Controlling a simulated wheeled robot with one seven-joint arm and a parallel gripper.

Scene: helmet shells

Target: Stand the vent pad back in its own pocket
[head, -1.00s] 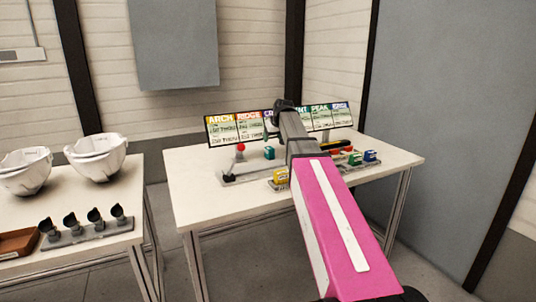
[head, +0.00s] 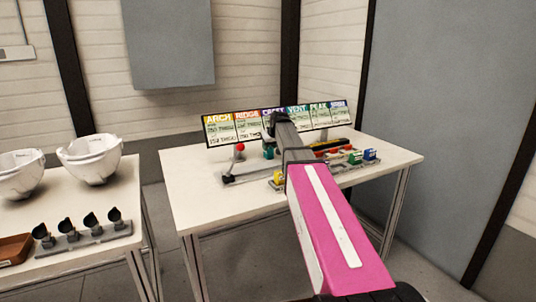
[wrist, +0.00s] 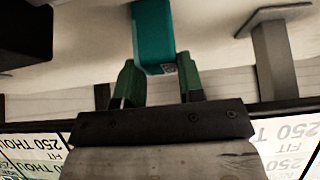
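The teal vent pad (head: 268,152) stands on the back table in the head view, left of my arm. It also shows in the wrist view (wrist: 153,30), at the tips of my gripper's fingers. My gripper (wrist: 158,78) has its two green fingers apart, with the near end of the pad between or just beyond them. I cannot tell whether they touch it. In the head view my gripper (head: 269,135) is small and dark, just above the pad. The grey rack (head: 245,176) runs along the table, partly hidden by my arm; the vent pocket cannot be made out.
A label board (head: 215,130) stands behind. Another table (head: 75,200) at left holds white helmet shells (head: 90,160).

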